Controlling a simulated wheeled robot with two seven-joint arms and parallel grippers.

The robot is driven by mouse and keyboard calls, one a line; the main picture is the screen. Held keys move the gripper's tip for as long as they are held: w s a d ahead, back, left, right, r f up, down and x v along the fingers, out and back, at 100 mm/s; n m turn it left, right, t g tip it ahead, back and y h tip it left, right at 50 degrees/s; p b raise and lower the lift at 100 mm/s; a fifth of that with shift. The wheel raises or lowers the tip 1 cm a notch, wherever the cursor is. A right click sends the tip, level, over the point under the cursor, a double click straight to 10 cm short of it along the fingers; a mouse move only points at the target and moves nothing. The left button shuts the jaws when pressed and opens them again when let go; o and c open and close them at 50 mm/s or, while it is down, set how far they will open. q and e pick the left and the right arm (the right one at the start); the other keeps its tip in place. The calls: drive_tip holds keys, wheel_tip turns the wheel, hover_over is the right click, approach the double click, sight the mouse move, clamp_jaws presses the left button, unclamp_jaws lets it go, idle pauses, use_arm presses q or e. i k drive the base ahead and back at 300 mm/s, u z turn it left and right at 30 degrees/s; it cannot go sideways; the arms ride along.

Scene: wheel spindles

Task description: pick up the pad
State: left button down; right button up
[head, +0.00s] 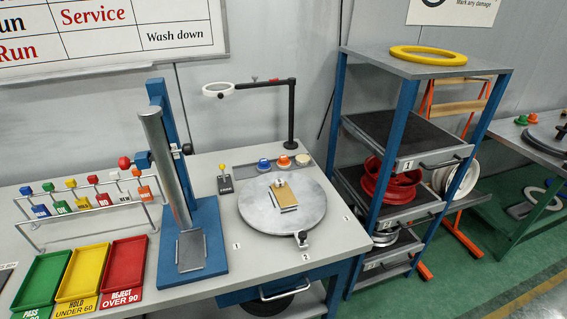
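On the round grey plate (257,212) on the workbench lies a small flat rectangular tan-and-dark piece (286,201), which looks like the pad. A small metal knob or fitting (279,183) shows at its upper edge; whether it is joined to the piece is too small to tell. Another flat dark grey rectangle (191,251) lies on the base of the blue upright stand, so I cannot be sure which one is the pad. Neither of my grippers is in view, and nothing touches either piece.
A blue stand (214,240) with a metal column rises left of the plate. A magnifier arm (292,110) stands behind it, a small clamp (301,239) at its front edge. Green, yellow and red trays (122,270) sit left. A blue-framed shelf (405,130) stands right.

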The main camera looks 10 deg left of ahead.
sight(282, 163)
drive_tip(key=z, duration=2.4)
drive_tip(key=i, duration=2.45)
drive_tip(key=u, duration=3.45)
